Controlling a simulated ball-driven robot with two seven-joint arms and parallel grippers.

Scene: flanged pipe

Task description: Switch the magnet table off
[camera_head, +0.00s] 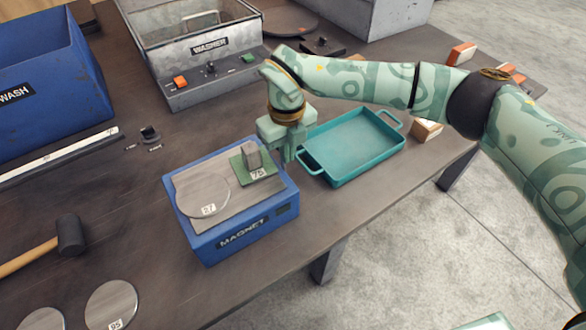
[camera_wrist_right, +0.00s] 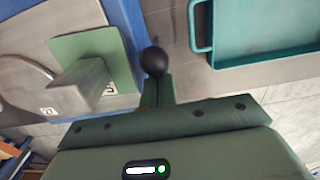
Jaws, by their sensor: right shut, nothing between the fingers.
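The magnet table (camera_head: 246,236) is a blue box marked MAGNET with a grey top plate. My right gripper (camera_head: 288,156) is shut and empty, pointing down by the table's back right side. In the right wrist view a black ball knob (camera_wrist_right: 154,61) stands at the shut fingertips (camera_wrist_right: 157,84), beside the magnet table's blue edge (camera_wrist_right: 128,22). I cannot tell whether they touch. The head view does not show the knob. My left gripper is not in view.
A teal tray (camera_head: 352,147) stands close to the right of my right gripper. A mallet (camera_head: 70,236) and loose discs (camera_head: 111,304) lie at the front left.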

